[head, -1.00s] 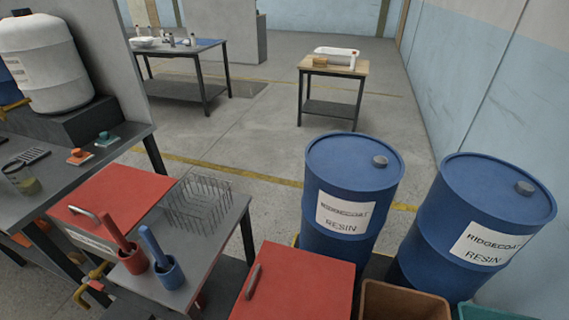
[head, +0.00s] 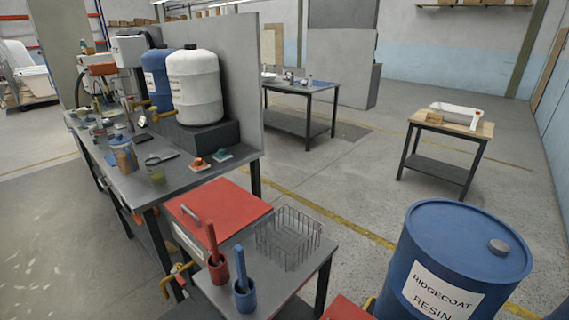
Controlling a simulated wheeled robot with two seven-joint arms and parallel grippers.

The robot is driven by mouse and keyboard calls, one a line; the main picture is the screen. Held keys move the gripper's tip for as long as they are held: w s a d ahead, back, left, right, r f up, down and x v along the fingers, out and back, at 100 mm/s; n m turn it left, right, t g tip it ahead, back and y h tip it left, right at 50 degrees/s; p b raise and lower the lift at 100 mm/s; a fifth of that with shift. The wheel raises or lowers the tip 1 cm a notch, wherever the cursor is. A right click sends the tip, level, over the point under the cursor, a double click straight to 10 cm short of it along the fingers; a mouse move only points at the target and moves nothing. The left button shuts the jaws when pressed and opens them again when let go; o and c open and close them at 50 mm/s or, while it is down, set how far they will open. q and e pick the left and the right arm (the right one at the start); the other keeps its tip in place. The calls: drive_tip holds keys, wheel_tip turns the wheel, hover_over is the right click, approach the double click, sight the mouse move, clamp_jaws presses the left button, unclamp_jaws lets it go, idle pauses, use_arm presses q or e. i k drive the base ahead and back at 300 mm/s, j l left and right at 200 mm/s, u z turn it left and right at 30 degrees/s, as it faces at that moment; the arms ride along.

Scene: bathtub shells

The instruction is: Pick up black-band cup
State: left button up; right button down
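A clear cup with olive-green contents (head: 155,170) stands near the front edge of the long grey bench (head: 212,177) at the left. A larger clear container with brownish contents and a blue upper part (head: 124,154) stands to its left. Both are small in the head view, and I cannot make out for certain which cup has a black band. Neither of my grippers is in view.
A low grey table holds a wire basket (head: 288,238), a red holder (head: 219,272) and a blue holder (head: 245,296). A blue resin barrel (head: 455,260) stands at right. Floor at left is open.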

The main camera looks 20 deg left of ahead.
sight(154, 166)
drive_tip(key=u, duration=1.65)
drive_tip(key=i+j+z, duration=0.3)
drive_tip(key=k, duration=0.1)
